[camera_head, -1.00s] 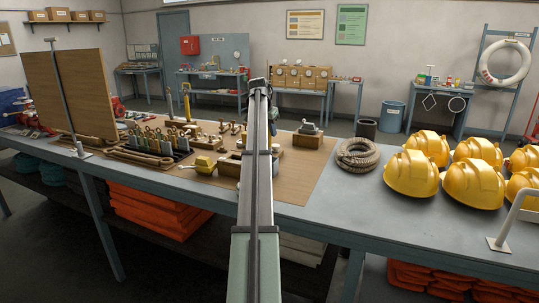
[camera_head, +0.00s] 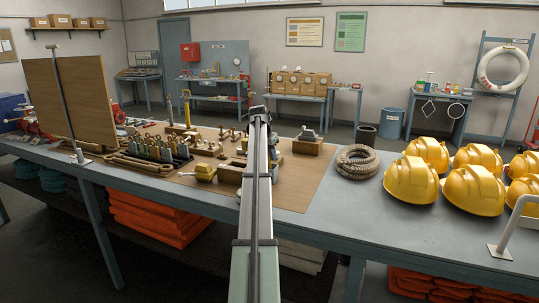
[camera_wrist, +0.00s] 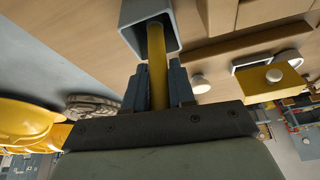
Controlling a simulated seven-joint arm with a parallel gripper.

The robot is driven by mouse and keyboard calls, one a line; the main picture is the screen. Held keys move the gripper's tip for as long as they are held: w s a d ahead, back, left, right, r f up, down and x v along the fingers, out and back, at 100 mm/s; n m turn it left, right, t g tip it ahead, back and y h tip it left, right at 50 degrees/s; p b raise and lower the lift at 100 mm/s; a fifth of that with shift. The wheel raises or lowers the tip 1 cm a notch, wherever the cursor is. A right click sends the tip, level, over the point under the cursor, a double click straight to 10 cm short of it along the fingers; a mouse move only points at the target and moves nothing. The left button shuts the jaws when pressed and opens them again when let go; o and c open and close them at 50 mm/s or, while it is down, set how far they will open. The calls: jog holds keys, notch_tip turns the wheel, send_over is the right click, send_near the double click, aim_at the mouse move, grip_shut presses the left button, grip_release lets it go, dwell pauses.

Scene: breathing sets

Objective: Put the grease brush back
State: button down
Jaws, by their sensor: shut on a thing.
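In the wrist view my gripper (camera_wrist: 158,88) is shut on a yellow rod-like handle, which I take to be the grease brush (camera_wrist: 156,48). The handle runs between the two dark fingers. Its far end reaches into the open mouth of a grey square holder (camera_wrist: 128,14); how deep, and whether it touches the walls, I cannot tell. The brush's bristles are not visible. In the head view my arm hides the fingers, brush and most of what stands behind it.
A brown board (camera_head: 312,185) on the bench (camera_head: 345,213) bears many small fittings. A rope coil (camera_head: 358,162) and several yellow helmets (camera_head: 411,180) stand to the right. A wooden panel (camera_head: 85,100) stands at left. The bench front between board and helmets is clear.

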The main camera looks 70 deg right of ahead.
jog(key=c, duration=0.9)
grip_release()
jog(key=shift+c, duration=0.2)
jog(key=v, duration=1.2)
